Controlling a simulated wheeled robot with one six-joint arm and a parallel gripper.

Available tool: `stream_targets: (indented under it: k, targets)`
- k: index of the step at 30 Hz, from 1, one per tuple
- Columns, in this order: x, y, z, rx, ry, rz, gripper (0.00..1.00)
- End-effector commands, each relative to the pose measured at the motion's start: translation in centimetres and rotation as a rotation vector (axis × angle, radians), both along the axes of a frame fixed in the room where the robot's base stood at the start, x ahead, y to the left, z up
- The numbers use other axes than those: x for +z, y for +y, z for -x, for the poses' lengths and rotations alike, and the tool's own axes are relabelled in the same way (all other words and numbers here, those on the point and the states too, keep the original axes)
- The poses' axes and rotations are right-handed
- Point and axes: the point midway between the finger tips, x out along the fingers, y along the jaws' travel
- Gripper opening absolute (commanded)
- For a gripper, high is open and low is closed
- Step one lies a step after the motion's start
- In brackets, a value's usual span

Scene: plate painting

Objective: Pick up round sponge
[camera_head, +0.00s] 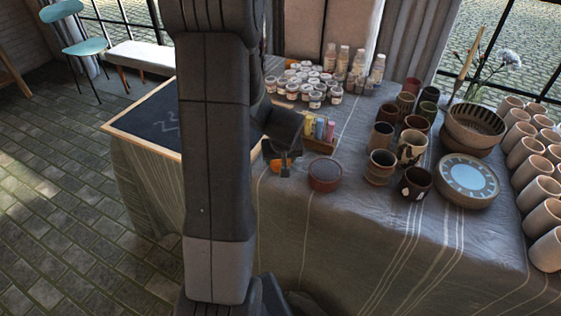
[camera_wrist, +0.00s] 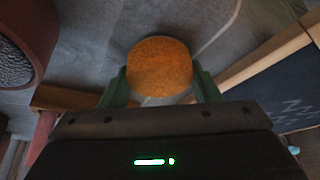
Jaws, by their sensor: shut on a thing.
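The round sponge (camera_wrist: 160,66) is orange and sits between the two green fingers of my gripper (camera_wrist: 160,84) in the wrist view. The fingers touch its left and right sides. In the head view a small orange part of the sponge (camera_head: 275,165) shows just below my dark gripper (camera_head: 284,166), near the table's front edge. My arm hides part of that area. I cannot tell whether the sponge is touching the cloth or is lifted off it.
A reddish round bowl (camera_head: 325,175) stands just right of my gripper. A wooden box of chalks (camera_head: 320,140) is behind it. A framed blackboard (camera_head: 150,125) lies left. Several mugs (camera_head: 382,167) and a blue-patterned plate (camera_head: 467,178) stand right. The front cloth is clear.

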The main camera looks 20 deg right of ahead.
Motion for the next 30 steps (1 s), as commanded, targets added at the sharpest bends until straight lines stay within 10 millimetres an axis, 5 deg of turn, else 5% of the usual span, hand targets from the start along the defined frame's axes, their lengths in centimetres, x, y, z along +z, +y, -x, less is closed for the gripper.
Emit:
stream_targets:
  k: [5,21,30]
  targets:
    - [0.6,0.0,0.0,0.000,-0.002,0.001,0.31]
    - [9.4,0.0,-0.1,0.000,-0.003,0.001,0.31]
    - [10.0,0.0,0.0,0.001,0.000,0.000,0.31]
